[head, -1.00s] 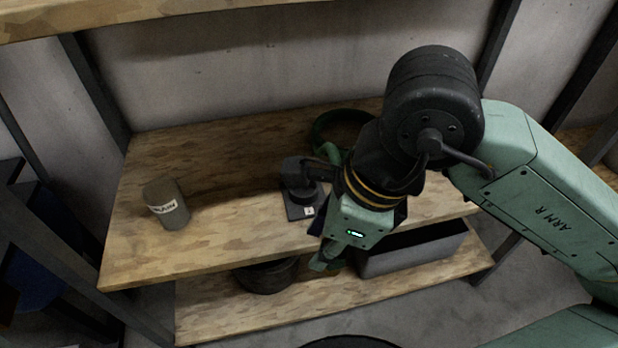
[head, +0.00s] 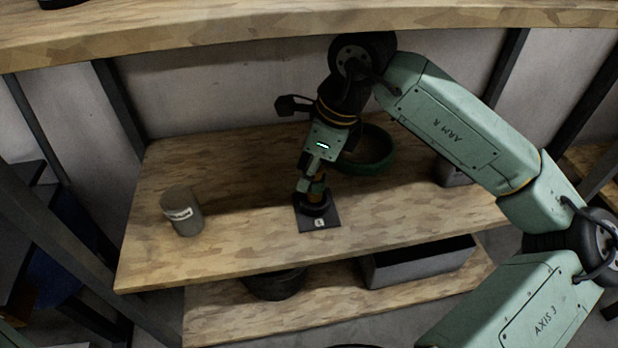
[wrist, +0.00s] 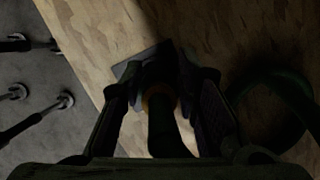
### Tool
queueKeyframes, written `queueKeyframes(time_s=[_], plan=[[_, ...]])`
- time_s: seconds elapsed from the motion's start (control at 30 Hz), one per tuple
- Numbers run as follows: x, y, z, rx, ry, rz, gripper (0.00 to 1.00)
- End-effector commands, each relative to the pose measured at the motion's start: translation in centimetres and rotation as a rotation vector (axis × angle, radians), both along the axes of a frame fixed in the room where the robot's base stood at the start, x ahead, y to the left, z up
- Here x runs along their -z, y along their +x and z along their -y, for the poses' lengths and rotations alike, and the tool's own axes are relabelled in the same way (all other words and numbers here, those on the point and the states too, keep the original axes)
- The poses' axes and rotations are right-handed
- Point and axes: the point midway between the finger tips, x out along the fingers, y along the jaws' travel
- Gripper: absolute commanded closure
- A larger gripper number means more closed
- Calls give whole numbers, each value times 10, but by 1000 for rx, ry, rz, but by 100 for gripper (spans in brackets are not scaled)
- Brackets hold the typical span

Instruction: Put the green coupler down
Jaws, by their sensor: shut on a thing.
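My gripper (head: 313,196) points down over a small dark square plate (head: 322,224) with a white label, near the front of the wooden shelf. In the wrist view, its fingers (wrist: 162,88) are shut around a dark green cylindrical piece (wrist: 163,132) with an orange band, which I take for the green coupler. The fingers hide much of it. The plate also shows beyond the fingertips in the wrist view (wrist: 128,69). The coupler's lower end is hidden in shadow, so I cannot tell whether it touches the plate.
A grey labelled can (head: 184,216) stands to the left on the shelf (head: 240,225). A dark green ring-shaped thing (head: 372,160) lies behind my gripper to the right. A grey bin (head: 420,262) and a dark round container (head: 275,284) are on the lower shelf. An upper shelf (head: 200,32) crosses above.

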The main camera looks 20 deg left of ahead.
Motion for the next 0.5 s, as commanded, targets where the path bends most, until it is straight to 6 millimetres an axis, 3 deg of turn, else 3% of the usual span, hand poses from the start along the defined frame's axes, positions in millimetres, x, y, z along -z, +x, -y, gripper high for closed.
queueKeyframes(time_s=[0.13, 0.5], plan=[[23, -1, 1, 1, 2, -2, 100], [27, 0, 1, 1, 1, 1, 100]])
